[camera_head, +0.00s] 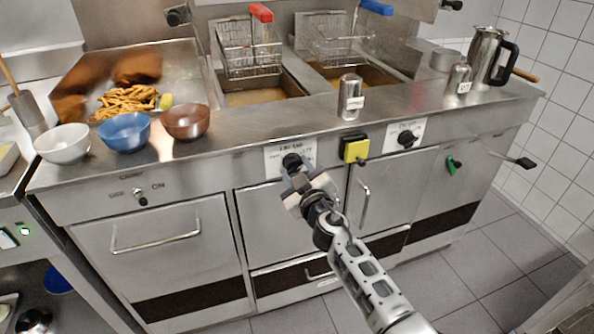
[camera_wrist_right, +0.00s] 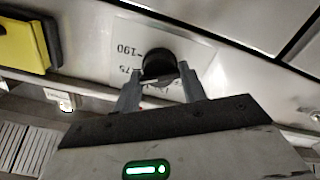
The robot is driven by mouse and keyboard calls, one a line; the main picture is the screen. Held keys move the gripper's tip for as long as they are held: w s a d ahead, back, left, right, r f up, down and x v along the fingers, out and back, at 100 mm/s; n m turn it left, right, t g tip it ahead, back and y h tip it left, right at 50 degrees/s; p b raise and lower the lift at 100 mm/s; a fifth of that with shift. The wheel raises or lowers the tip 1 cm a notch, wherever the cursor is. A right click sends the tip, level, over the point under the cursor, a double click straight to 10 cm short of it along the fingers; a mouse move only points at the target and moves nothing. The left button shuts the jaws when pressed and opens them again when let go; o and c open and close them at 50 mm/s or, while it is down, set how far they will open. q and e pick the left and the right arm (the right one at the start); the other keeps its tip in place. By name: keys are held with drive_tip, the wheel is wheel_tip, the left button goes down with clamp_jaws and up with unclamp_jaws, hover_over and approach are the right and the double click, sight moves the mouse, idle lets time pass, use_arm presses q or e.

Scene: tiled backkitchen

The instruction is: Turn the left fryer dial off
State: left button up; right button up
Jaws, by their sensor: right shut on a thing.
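The left fryer dial (camera_head: 291,161) is a round black knob on a white label plate on the fryer's front panel. In the right wrist view the dial (camera_wrist_right: 159,65) sits between the fingertips of my right gripper (camera_wrist_right: 160,85). My right gripper (camera_head: 300,182) reaches up to the dial from below and is shut on it. The gripper hides part of the label, and the dial's pointer mark is hard to read. My left gripper is not in view.
A yellow-and-black switch (camera_head: 355,149) is right of the dial, then the right fryer dial (camera_head: 406,138). Two baskets (camera_head: 249,60) hang over the oil. Shakers (camera_head: 350,97) and bowls (camera_head: 125,132) stand on the counter. A door handle (camera_head: 363,204) protrudes below.

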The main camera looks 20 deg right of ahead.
drive_tip(key=n+b, duration=0.1)
drive_tip(key=n, duration=0.4)
drive_tip(key=shift+f+n, duration=0.1)
drive_tip(key=shift+n, duration=0.3)
drive_tip(key=n, duration=1.2)
drive_tip(key=shift+n, duration=0.3)
drive_tip(key=n+p, duration=0.1)
drive_tip(key=n, duration=0.4)
drive_tip(key=shift+f+n, duration=0.1)
drive_tip(key=shift+n, duration=0.3)
drive_tip(key=o, duration=0.9)
